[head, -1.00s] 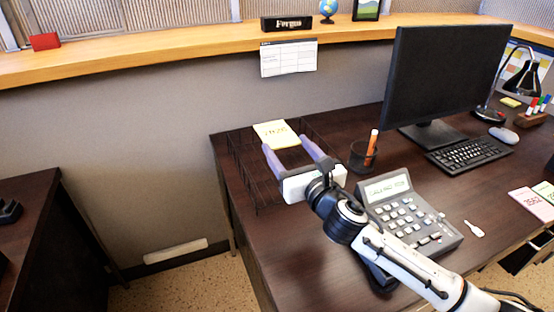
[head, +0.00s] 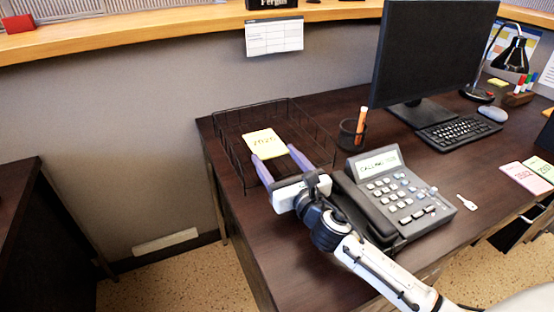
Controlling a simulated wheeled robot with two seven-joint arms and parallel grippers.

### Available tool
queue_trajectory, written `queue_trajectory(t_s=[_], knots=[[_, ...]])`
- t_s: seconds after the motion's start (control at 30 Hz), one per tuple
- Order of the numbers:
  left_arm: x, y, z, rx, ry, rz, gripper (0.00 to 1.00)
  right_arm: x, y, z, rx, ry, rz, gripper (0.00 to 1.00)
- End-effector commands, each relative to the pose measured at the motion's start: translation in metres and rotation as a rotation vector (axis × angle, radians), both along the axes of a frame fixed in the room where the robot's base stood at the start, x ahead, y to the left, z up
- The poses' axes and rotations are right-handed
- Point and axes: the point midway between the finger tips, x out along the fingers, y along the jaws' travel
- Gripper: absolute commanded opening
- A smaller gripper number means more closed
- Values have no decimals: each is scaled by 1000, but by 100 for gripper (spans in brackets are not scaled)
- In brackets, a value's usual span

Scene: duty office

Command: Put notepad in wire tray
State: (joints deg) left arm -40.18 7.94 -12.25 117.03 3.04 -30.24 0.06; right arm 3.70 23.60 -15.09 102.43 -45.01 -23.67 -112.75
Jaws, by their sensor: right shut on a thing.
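The yellow notepad (head: 263,141), with dark writing on its face, is between the fingertips of my right gripper (head: 275,155). The right gripper is shut on the notepad's near end, one finger at each side. The black wire tray (head: 306,125) stands at the desk's far left corner. In the picture the notepad lies within the tray's outline. I cannot tell whether it touches the tray floor or hangs a little above it. My left gripper is out of view.
A pen cup (head: 350,135) with an orange pen stands just right of the tray. A grey desk phone (head: 395,195) sits near my right arm. The monitor (head: 432,55), keyboard (head: 458,133) and mouse (head: 492,113) are farther right. Pink and green pads (head: 527,174) lie at the right edge.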

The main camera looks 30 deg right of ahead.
Motion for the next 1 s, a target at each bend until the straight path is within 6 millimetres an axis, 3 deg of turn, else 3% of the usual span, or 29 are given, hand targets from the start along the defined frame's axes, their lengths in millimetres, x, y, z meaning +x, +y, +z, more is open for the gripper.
queue_trajectory(t_s=[0.43,0.47,0.53,0.87,1.0], knots=[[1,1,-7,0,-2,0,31,0,0,-11,0,0,1,44],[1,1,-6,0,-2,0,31,0,0,-12,0,1,1,71],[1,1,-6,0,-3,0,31,0,0,-12,0,1,1,82],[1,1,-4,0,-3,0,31,0,0,-10,0,1,0,84],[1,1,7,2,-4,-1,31,0,0,7,0,-1,0,84]])
